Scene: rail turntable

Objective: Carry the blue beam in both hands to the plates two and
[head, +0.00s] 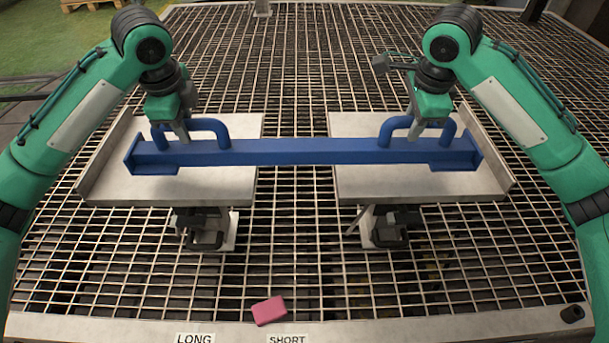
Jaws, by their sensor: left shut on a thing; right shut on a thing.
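The blue beam (300,152) spans left to right across two pale metal plates, with a looped handle near each end. One plate (110,188) is on the left and the other plate (370,188) is on the right, with a gap between them. My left gripper (182,132) is shut on the beam's left handle (215,125). My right gripper (415,132) is shut on the right handle (392,124). The beam looks roughly level. Whether it touches the plates or hangs just above them I cannot tell.
Each plate has a raised outer edge and a dark clamp-like fitting below its front, one left (207,232) and one right (390,230). A pink block (269,311) lies at the front, near labels LONG (195,338) and SHORT (287,339). Open metal grating surrounds the plates.

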